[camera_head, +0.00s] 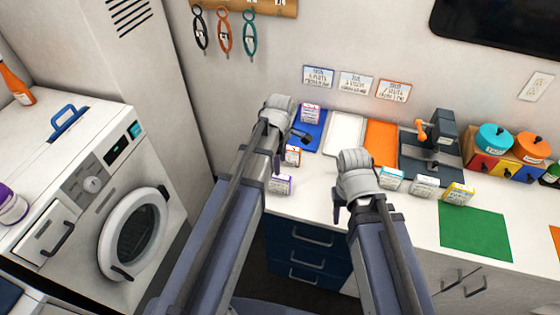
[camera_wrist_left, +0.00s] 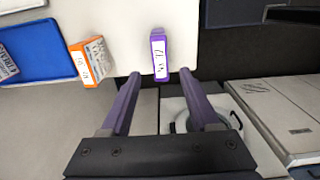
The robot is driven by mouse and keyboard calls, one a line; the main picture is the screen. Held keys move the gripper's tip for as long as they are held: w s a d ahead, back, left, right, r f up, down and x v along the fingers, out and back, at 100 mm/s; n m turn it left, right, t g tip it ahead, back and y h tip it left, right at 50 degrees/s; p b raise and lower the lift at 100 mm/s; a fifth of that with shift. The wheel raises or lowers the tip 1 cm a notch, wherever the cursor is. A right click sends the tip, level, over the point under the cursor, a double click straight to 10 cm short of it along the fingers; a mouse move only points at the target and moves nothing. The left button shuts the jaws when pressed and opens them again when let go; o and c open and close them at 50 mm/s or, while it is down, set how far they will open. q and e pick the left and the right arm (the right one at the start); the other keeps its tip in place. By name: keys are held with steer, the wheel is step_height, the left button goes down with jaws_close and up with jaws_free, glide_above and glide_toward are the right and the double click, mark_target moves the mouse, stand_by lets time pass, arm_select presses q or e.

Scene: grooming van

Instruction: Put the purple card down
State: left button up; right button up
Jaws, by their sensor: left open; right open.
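The purple card (camera_head: 279,185), with a white label, stands at the left end of the white counter near its front edge. In the left wrist view the purple card (camera_wrist_left: 159,56) sits just beyond and between the fingertips, with a gap on each side. My left gripper (camera_wrist_left: 160,76) is open and empty. In the head view my left gripper (camera_head: 277,160) is just above the card, its fingers partly hidden by my arm. My right gripper (camera_head: 342,208) is open over the counter's front part, holding nothing visible.
An orange card (camera_head: 293,156) stands close behind the purple one. Blue (camera_head: 312,142), white (camera_head: 344,132) and orange (camera_head: 380,143) mats lie along the back, and a pink-labelled card (camera_head: 310,112) is on the blue one. Several cards stand right of my right gripper. A green mat (camera_head: 475,229) is bare.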

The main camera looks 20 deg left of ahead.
arm_select(q)
steer(key=s+d+m, duration=0.5)
steer(key=s+m, duration=0.2)
steer(key=m, duration=0.3)
steer(key=s+d+m+y, duration=0.1)
steer(key=s+d+m, duration=0.4)
steer(key=m, duration=0.6)
steer(key=shift+s+d+r, duration=0.2)
steer(key=shift+s+d, duration=0.05)
steer(key=shift+s, duration=0.9)
